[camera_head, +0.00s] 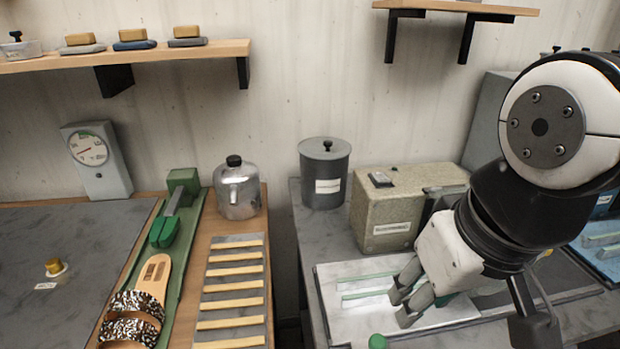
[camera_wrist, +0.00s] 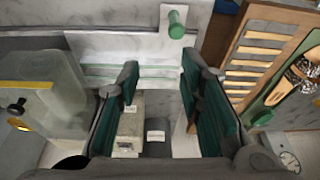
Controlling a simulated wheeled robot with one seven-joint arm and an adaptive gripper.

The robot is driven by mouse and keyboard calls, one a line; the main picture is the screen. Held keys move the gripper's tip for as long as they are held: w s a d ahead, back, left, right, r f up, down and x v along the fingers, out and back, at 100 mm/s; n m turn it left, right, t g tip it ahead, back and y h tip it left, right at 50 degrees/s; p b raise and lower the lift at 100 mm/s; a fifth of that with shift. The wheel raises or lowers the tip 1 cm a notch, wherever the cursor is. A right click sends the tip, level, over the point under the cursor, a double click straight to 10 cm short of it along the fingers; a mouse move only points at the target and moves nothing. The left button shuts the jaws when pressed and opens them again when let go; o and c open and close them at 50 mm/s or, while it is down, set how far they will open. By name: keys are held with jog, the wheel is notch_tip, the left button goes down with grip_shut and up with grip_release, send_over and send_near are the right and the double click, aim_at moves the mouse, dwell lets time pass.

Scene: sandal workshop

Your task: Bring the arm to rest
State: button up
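My gripper (camera_head: 401,304) is at the right in the head view, over the white plate (camera_head: 332,308) with green strips on the right bench. Its two fingers are apart. In the wrist view my gripper (camera_wrist: 160,95) shows its dark green finger pads wide apart with nothing held between them. The beige box (camera_head: 380,210) stands just behind the gripper in the head view. My arm comes in from the right and hides part of the bench and the things behind it.
A grey canister (camera_head: 323,175) stands behind the plate, and a green knob (camera_head: 377,342) is at its front. On the left bench are a slatted rack (camera_head: 231,325), a metal pot (camera_head: 238,190), a sandal (camera_head: 152,280) and a dial gauge (camera_head: 97,160). A gap separates the benches.

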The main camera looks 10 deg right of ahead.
jog(key=shift+s+d, duration=0.1)
jog(key=shift+d, duration=0.05)
notch_tip(320, 180, up, 4)
jog(key=p, duration=0.2)
jog(key=shift+f+t+p, duration=0.2)
jog(key=shift+t+p, duration=0.15)
jog(key=shift+t, duration=0.05)
